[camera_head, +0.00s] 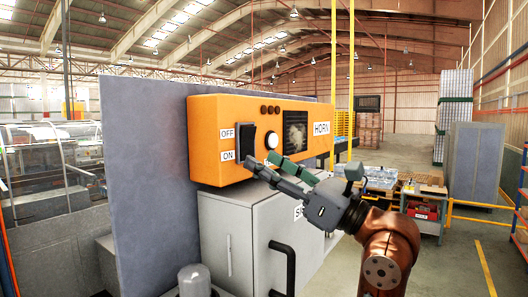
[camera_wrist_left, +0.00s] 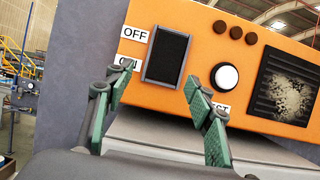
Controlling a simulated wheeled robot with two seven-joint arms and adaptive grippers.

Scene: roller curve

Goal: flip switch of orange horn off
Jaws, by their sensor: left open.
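The orange horn box (camera_head: 212,120), labelled HORN, is mounted against a grey panel. Its black rocker switch (camera_head: 245,146) is at the left of its front, beside an OFF label above and an ON label below. In the left wrist view the switch (camera_wrist_left: 167,57) is large and unblocked; I cannot tell which end is pressed. My left gripper (camera_head: 262,161) is open and empty, just in front of the lower part of the box. In the left wrist view its green-padded fingers (camera_wrist_left: 146,87) are spread around the switch's lower end, apart from it. My right gripper is not in view.
A white round button (camera_head: 271,139) and a dark grille (camera_head: 297,137) are right of the switch. A grey cabinet (camera_head: 228,240) with a black handle (camera_head: 284,265) stands below. The grey panel (camera_head: 150,180) is at the left. A workbench (camera_head: 424,192) stands further right.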

